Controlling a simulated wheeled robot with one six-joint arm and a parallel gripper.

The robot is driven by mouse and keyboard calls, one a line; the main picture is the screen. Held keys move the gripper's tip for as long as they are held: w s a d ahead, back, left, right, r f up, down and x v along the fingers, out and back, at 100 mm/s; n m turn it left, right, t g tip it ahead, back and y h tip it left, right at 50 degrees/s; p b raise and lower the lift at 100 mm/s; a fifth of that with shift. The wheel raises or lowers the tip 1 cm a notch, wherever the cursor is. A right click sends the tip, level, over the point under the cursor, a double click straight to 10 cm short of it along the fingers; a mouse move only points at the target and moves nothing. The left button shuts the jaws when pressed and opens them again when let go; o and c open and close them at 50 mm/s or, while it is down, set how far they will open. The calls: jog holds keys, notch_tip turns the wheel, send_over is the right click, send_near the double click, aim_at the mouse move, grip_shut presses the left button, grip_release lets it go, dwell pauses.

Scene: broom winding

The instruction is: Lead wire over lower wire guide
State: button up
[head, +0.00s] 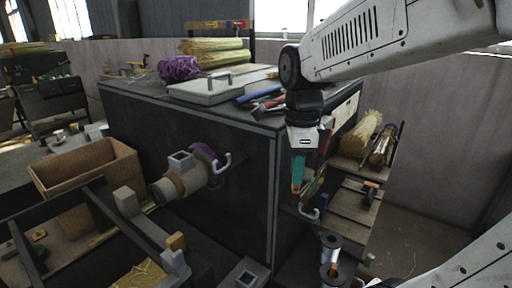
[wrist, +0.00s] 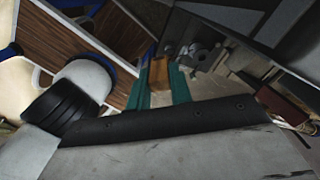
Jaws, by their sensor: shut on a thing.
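My gripper (head: 297,186) points down beside the right corner of the dark workbench, its teal fingers shut. In the wrist view the teal fingers (wrist: 160,97) are on either side of a small orange-brown piece (wrist: 159,74). No strand of wire can be made out in either view. A pale hook (head: 311,213), which looks like a wire guide, is on the bench's right side, just below and right of my fingertips and apart from them. Another pale hook (head: 223,163) is on the bench's front face, to the left.
Dark spools (head: 330,250) stand below the right hook. A wooden rack (head: 365,205) with broom bundles is to the right. A machine head (head: 182,182) juts from the bench front, near a cardboard box (head: 85,168). Tools and a pale case (head: 215,86) lie on top.

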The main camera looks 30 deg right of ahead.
notch_tip(320, 180, down, 15)
jog(key=shift+r, duration=0.15)
dwell(0.5)
dwell(0.7)
